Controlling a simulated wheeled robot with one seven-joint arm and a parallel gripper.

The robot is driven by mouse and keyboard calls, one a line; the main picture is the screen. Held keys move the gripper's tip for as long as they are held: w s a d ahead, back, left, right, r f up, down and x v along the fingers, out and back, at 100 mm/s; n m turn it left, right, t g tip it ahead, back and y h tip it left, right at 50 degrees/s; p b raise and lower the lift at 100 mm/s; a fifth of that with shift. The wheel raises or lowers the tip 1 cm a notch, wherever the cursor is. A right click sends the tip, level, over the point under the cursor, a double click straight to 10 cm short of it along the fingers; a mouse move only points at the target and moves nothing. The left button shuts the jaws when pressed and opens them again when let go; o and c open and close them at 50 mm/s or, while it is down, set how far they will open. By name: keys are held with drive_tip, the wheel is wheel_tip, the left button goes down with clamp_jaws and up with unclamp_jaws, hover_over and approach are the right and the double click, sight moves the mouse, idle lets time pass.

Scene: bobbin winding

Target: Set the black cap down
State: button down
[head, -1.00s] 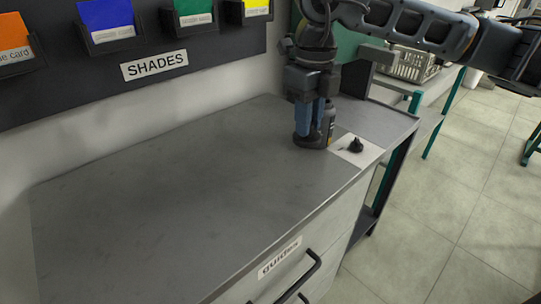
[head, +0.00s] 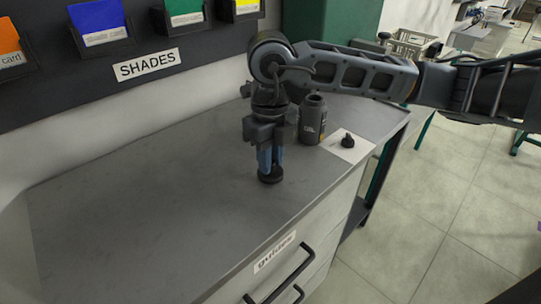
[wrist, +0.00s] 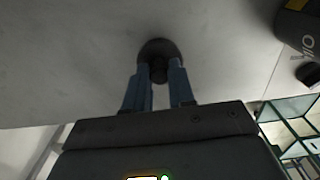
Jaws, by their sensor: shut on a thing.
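The black cap (head: 271,175) is a dark round disc with a small stub at its middle. My gripper (head: 270,160) points straight down and is shut on it, the blue fingers on either side of the stub. In the wrist view the cap (wrist: 158,48) shows between and beyond the fingertips (wrist: 160,78). The cap is level, at or very close to the grey worktop (head: 150,200); I cannot tell whether it touches.
A dark bottle (head: 311,122) stands behind and right of the cap, with no cap on it. A small black piece (head: 347,141) sits on a white card (head: 337,150) near the front edge. The worktop to the left is clear. A wall rack labelled SHADES (head: 146,64) is behind.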

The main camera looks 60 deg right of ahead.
drive_tip(key=shift+f, duration=0.1)
drive_tip(key=c, duration=1)
unclamp_jaws()
drive_tip(key=shift+o, duration=0.2)
wheel_tip(320, 180, up, 12)
drive_tip(key=b, duration=0.1)
